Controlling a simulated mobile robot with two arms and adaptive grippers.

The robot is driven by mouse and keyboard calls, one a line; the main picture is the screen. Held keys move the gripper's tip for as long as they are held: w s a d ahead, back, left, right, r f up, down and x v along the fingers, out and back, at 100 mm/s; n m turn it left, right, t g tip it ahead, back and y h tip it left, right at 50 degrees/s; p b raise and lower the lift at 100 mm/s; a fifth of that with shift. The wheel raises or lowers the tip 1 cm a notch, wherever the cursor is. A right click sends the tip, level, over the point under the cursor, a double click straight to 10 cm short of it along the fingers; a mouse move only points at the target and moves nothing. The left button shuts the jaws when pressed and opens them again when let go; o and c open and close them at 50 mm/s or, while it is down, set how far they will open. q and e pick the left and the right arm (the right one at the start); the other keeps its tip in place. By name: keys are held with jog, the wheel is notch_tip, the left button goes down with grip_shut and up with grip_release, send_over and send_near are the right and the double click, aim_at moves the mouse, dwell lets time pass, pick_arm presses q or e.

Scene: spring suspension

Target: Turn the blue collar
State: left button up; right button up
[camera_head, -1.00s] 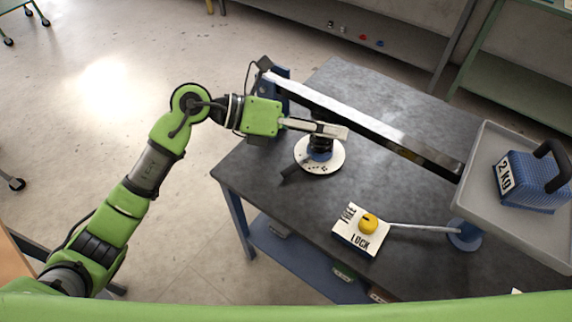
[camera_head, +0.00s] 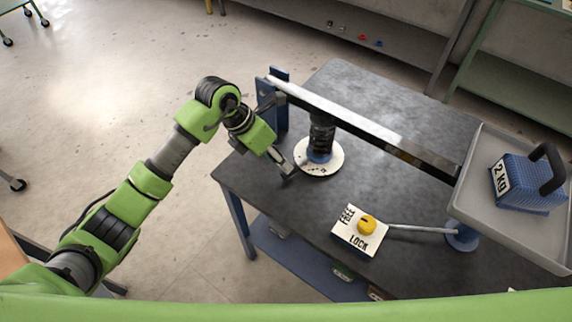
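The blue collar (camera_head: 319,156) sits low around the base of the dark upright spring (camera_head: 321,132), above a round white dial plate (camera_head: 322,168) with dark marks. My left gripper (camera_head: 289,170) is low at the left edge of the dial plate, beside the collar, pointing down to the right. Its fingers are small and partly merged with the dark table, so I cannot tell whether they are open or shut. My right gripper is not in view.
A long metal beam (camera_head: 350,118) runs from a blue post (camera_head: 268,103) over the spring to a grey tray (camera_head: 490,215) bearing a blue 2 KG weight (camera_head: 526,183). A FREE/LOCK plate with yellow knob (camera_head: 366,225) stands in front. The table's (camera_head: 285,215) front left is clear.

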aim_at(307, 160)
pick_arm(q)
jog(key=x, duration=0.5)
grip_shut()
